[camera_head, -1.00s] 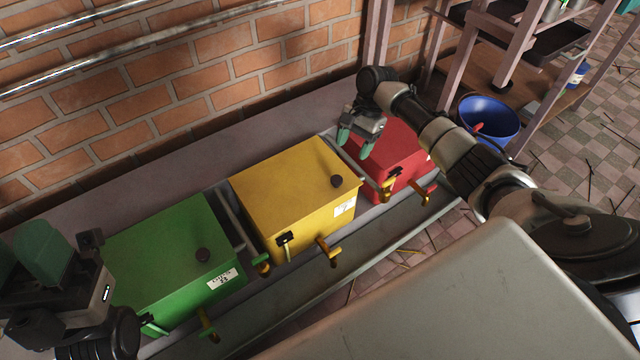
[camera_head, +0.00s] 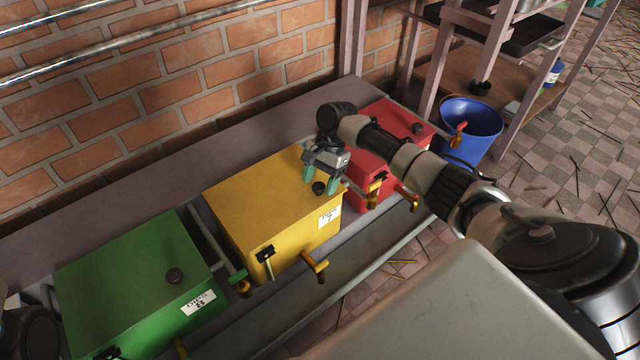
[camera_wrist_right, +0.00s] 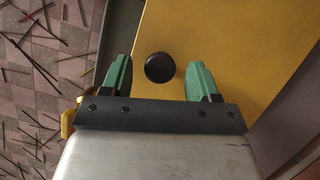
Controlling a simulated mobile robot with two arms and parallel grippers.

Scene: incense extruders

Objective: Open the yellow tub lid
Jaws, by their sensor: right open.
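The yellow tub (camera_head: 262,205) stands in the middle of the row, its flat lid closed, with a round black knob (camera_head: 318,188) near the front right corner. My right gripper (camera_head: 321,178) is open above the lid, pointing down at the knob. In the right wrist view, the knob (camera_wrist_right: 160,67) sits between the two spread green fingers (camera_wrist_right: 159,75), with a gap on each side. I cannot tell how far the fingertips are above the lid. Only a dark part of my left arm shows at the bottom left; its fingers are out of the picture.
A green tub (camera_head: 130,275) stands left of the yellow one, and a red tub (camera_head: 385,145) stands right, partly behind my right arm. Valves and pipes stick out in front. A brick wall (camera_head: 150,85) rises behind. A blue bucket (camera_head: 470,135) is at the right.

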